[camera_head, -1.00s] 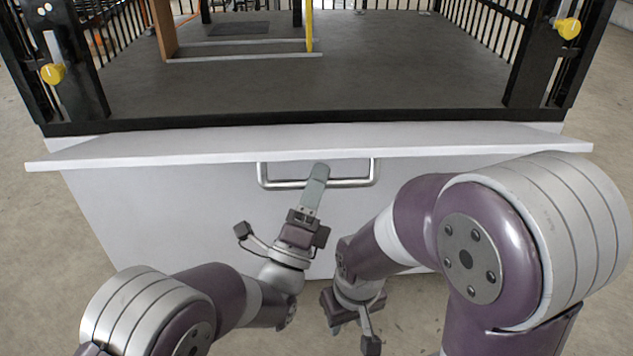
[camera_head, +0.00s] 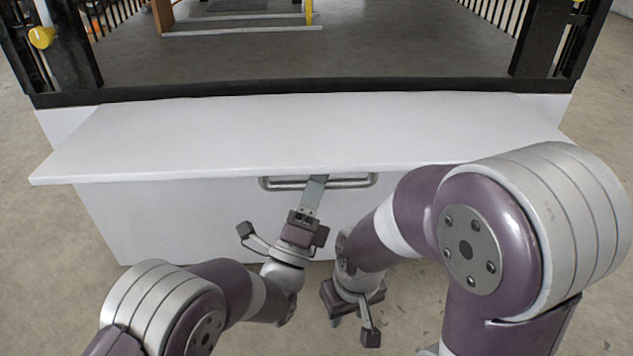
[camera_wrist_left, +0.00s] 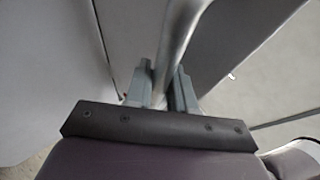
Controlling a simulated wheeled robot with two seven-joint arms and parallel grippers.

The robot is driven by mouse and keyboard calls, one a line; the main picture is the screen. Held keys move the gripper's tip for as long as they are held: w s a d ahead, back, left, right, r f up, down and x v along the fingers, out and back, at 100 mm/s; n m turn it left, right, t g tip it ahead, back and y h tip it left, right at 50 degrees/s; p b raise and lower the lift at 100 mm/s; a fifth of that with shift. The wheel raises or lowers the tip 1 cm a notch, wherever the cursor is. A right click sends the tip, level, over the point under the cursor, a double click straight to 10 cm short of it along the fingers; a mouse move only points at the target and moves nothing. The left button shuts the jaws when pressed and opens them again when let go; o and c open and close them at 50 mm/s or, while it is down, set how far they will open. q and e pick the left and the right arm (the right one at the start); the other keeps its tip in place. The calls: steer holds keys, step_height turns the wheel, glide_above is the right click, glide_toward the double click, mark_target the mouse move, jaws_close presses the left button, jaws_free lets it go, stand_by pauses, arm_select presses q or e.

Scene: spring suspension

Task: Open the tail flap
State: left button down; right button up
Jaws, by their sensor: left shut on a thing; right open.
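The tail flap is light grey-white. Its broad flat top panel (camera_head: 300,135) spans the front of the dark platform in the head view, with a front face (camera_head: 200,215) below. A silver bar handle (camera_head: 352,181) is on that face, partly under the panel's edge. My left gripper (camera_head: 314,186) is shut on the handle's middle. In the left wrist view the grey fingers sit on either side of the silver bar (camera_wrist_left: 180,40); their exact contact is hard to see. My right gripper (camera_head: 353,322) is open and empty, low in front of the face.
Behind the flap lies a dark platform floor (camera_head: 350,55) with black posts and railings at both sides. A yellow knob (camera_head: 41,37) is on the left post. Bare concrete floor (camera_head: 45,250) is clear left of the flap.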

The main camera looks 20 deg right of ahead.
arm_select(q)
steer(key=shift+r, duration=0.1)
steer(key=c, duration=1.1)
jaws_free()
steer(key=shift+o, duration=0.2)
steer(key=shift+s+a, duration=0.15)
steer(key=shift+s, duration=0.05)
steer(key=p+v, duration=0.1)
steer(key=v, duration=1.1)
steer(key=shift+f+p, duration=0.3)
